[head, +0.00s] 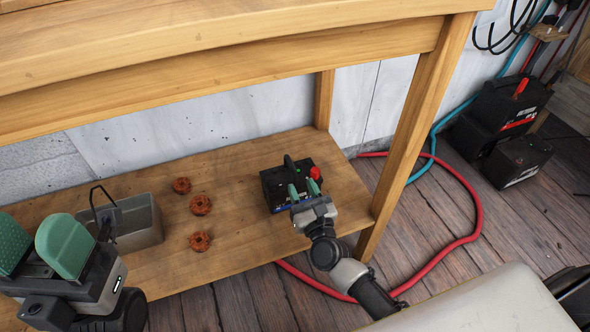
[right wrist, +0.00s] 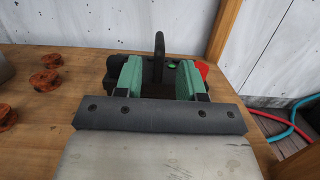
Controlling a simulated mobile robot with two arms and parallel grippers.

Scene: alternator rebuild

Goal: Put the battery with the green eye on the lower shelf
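The battery (head: 274,188) is a black box with a black handle and a red terminal cap, standing upright on the wooden lower shelf (head: 250,237). In the right wrist view, a small green eye (right wrist: 171,66) shows on its top beside the handle (right wrist: 158,48). My right gripper (head: 303,188) is over the battery's top. Its green fingers stand apart on either side of the handle, with gaps visible between. The finger tips' depth against the battery top is hidden. My left gripper (head: 36,243) is open and empty at the lower left, in front of the shelf.
Several copper-coloured rings (head: 200,205) lie left of the battery. A grey bin (head: 138,226) stands farther left. The table top (head: 240,60) overhangs the shelf, and a leg (head: 418,125) stands to the right. Black batteries (head: 517,162) and red and blue hoses are on the floor at right.

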